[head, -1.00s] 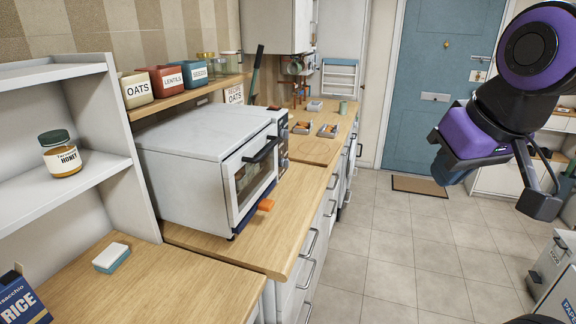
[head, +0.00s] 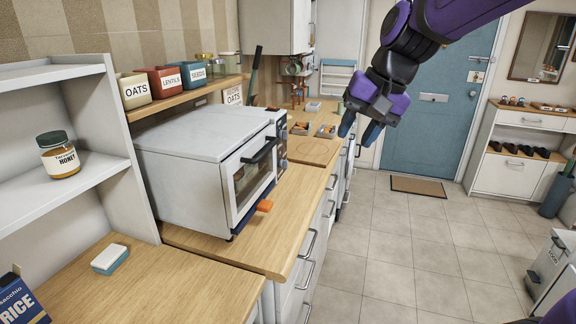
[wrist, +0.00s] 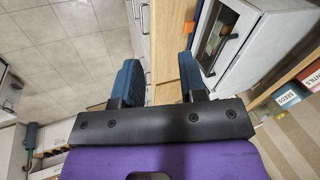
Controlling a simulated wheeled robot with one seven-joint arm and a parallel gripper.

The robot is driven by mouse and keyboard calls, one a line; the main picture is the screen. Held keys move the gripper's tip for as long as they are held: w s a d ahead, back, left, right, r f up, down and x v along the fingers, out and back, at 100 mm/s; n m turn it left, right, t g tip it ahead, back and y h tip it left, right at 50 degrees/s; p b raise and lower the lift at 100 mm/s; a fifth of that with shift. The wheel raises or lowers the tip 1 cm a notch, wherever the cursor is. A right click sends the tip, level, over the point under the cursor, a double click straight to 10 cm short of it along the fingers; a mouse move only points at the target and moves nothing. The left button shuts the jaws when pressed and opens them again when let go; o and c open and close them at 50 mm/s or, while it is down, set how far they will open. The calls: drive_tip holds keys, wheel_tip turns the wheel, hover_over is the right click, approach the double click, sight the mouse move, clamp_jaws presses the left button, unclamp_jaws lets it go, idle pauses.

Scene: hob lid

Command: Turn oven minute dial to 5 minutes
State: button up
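A white toaster oven (head: 185,160) stands on the wooden counter, its glass door and dark handle facing right. Its control panel (head: 282,148) is a narrow strip at the far side of the door, seen at a steep angle. The knobs are too small to read, so the minute dial's setting cannot be told. In the wrist view the oven (wrist: 262,45) is at the upper right. My gripper (head: 359,126) is in the air beyond and right of the oven, apart from it. In the wrist view its two blue fingers (wrist: 160,78) are spread with nothing between them.
A shelf (head: 190,97) with labelled tins runs along the wall behind the oven. An orange object (head: 265,205) sticks out below the oven door. Small trays (head: 325,131) lie farther along the counter. The floor (head: 405,250) right of the counter is clear.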

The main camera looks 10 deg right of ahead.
drive_tip(key=w+a+f+m+y, duration=0.1)
drive_tip(key=w+f+m+y, duration=0.4)
drive_tip(key=w, duration=0.8)
drive_tip(key=w+a+f+m+y, duration=0.1)
drive_tip(key=w+f+m+y, duration=0.15)
drive_tip(key=w+f, duration=0.65)
drive_tip(key=m+t+y, duration=0.4)
drive_tip(key=m+t, duration=0.3)
drive_tip(key=m, duration=0.6)
approach(284, 164)
drive_tip(key=x, duration=0.8)
drive_tip(key=shift+w, duration=0.4)
drive_tip(key=shift+a, duration=0.1)
drive_tip(key=c, duration=0.5)
